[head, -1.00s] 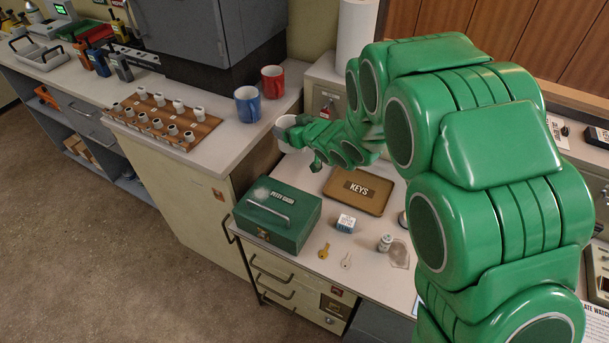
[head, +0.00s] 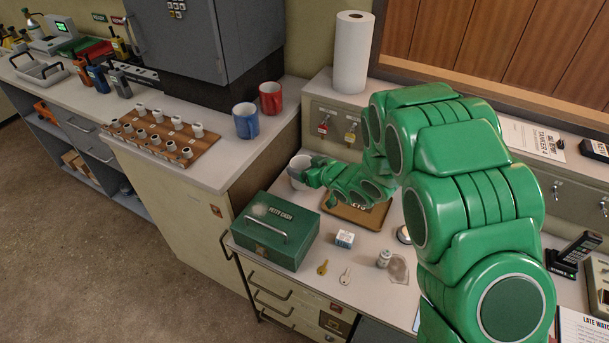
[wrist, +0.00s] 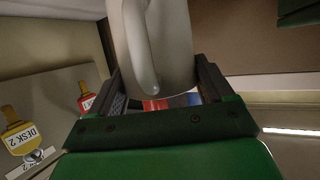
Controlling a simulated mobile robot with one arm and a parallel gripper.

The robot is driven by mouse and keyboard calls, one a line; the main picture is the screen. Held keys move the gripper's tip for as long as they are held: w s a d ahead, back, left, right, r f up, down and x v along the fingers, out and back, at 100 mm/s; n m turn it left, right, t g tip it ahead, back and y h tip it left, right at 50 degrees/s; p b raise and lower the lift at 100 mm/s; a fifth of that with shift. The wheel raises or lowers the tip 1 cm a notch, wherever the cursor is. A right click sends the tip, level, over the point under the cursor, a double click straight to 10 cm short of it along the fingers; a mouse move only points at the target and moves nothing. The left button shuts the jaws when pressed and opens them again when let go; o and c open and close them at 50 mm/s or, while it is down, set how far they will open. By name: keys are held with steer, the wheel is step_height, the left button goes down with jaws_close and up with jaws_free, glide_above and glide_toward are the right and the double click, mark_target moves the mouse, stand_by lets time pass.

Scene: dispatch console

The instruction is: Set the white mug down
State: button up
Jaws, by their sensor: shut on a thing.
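The white mug (head: 299,171) is at the far left of the lower desk, just behind the green petty cash box (head: 275,229). My gripper (head: 306,179) is shut on it from the right, and my green arm hides part of it. In the wrist view the mug (wrist: 165,45) sits between the two dark fingers (wrist: 165,95), with its handle towards the camera. The mug appears low, near the desk surface (head: 318,268). I cannot tell whether its base touches the desk.
Blue (head: 246,120) and red (head: 271,97) mugs stand on the higher counter at left, beside a wooden rack (head: 163,141). A keys tray (head: 348,213) lies partly under my arm. A paper roll (head: 352,52) stands behind.

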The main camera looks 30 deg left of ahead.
steer(key=shift+f, duration=1.75)
steer(key=shift+f, duration=0.15)
steer(key=o, duration=1.4)
steer(key=shift+r, duration=0.2)
steer(key=v, duration=1.2)
